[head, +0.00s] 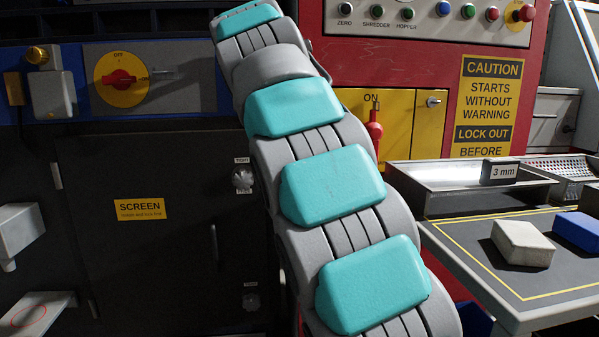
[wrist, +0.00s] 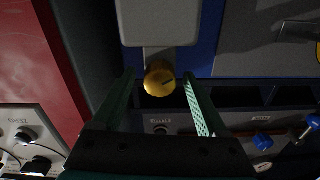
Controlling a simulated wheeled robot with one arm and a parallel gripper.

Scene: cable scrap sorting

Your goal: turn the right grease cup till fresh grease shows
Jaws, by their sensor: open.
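The right grease cup (wrist: 160,80) shows in the wrist view as a round brass-yellow cap with a short dark mark, beside a pale grey box (wrist: 160,22). My gripper (wrist: 159,78) is open, with its green fingers on either side of the cap and a visible gap at each side. I cannot tell how deep the cap sits between the fingertips. No fresh grease can be made out. In the head view my arm covers that area and the gripper is out of frame. Another brass cap (head: 37,55) sits on a grey box at the upper left.
A yellow rotary switch (head: 122,79) with a red handle is on the blue panel. A dark SCREEN door (head: 140,250) is below. On the right are a red panel (head: 420,60), a sieve tray (head: 455,188) and a table (head: 470,235) with two blocks.

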